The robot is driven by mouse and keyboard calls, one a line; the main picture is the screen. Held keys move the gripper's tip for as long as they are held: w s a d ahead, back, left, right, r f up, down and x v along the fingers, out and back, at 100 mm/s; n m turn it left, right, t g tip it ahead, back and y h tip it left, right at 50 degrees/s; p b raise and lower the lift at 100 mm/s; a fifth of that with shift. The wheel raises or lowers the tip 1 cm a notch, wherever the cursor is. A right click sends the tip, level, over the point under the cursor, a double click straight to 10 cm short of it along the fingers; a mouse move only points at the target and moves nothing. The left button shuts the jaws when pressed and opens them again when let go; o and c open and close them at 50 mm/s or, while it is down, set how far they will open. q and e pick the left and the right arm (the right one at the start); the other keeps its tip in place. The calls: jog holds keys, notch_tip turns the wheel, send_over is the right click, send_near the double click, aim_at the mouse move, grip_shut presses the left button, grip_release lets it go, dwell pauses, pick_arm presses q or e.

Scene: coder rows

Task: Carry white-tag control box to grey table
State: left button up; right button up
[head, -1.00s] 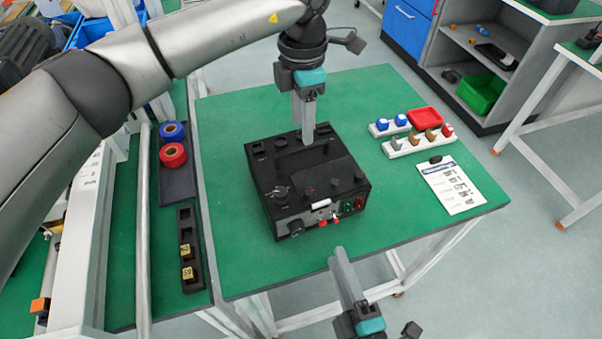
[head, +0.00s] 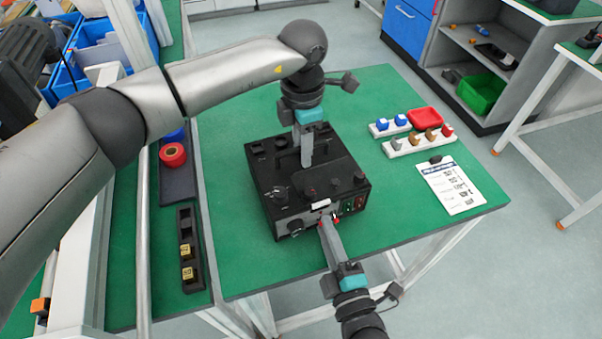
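The black control box (head: 318,178) sits flat on a green-topped table (head: 240,255). A small white tag (head: 321,204) is on the upper front edge of the box. My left gripper (head: 306,162) points down over the top of the box, beside its handle; its fingers look close together, but I cannot tell whether they grip the handle. No table with a grey top can be made out.
Right of the box are white racks with knobs (head: 417,141), a red tray (head: 424,119) and a printed sheet (head: 452,187). A left bench holds a black slotted tray (head: 189,250) and a red roll (head: 173,154). A grey shelf unit (head: 480,60) stands at the back right.

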pick_arm(q)
jog(key=shift+c, duration=1.4)
pick_arm(e)
grip_shut()
pick_arm(q)
grip_shut()
